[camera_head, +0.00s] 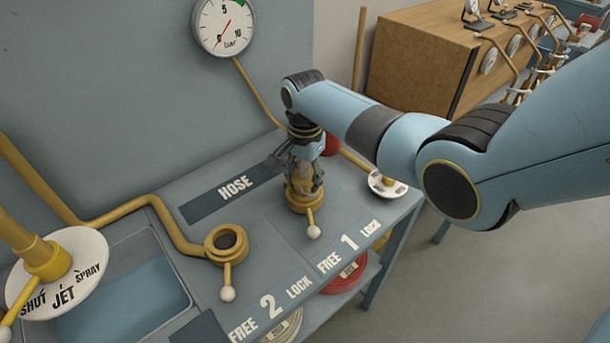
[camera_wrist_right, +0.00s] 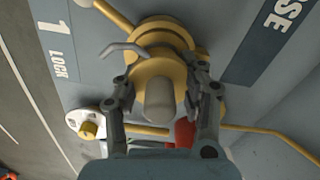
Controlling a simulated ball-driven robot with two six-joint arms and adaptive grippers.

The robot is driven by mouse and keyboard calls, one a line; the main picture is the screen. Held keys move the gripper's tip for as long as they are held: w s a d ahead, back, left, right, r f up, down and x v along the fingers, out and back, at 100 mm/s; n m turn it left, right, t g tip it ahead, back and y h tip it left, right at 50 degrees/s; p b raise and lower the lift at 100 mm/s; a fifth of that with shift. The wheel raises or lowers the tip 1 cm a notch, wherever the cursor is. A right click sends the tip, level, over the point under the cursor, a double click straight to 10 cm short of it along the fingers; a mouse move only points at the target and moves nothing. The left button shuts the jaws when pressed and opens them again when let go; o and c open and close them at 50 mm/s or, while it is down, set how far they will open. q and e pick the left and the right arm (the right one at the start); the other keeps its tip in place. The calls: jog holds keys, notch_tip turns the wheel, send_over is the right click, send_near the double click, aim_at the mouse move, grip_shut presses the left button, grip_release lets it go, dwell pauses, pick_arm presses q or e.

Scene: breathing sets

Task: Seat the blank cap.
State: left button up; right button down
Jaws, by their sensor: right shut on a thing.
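My right gripper (camera_head: 303,188) comes down over the brass socket marked 1 (camera_head: 304,204). It is shut on the blank cap, a brass piece with a grey rounded knob (camera_wrist_right: 159,99), which shows between the fingers in the right wrist view. In the head view the fingers largely hide the cap. The cap lies in line with or just over the socket (camera_wrist_right: 170,28); I cannot tell whether they touch. A lever with a white ball (camera_head: 313,232) points from this socket toward the FREE side. My left gripper is out of view.
An open brass socket marked 2 (camera_head: 227,243) has its own white-ball lever. A brass pipe (camera_head: 170,225) joins it. A pressure gauge (camera_head: 223,25), a red object (camera_head: 332,145) and a small white dial (camera_head: 387,184) are nearby. A SHUT/JET/SPRAY dial (camera_head: 62,285) stands left.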

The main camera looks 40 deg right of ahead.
aim_at(305, 164)
jog(key=shift+f+b, duration=0.3)
jog(key=shift+f, duration=0.25)
jog(key=c, duration=0.7)
grip_release()
jog(key=shift+w+r, duration=0.1)
jog(key=shift+r, duration=0.5)
notch_tip(305, 164, up, 11)
jog(key=shift+f, duration=0.1)
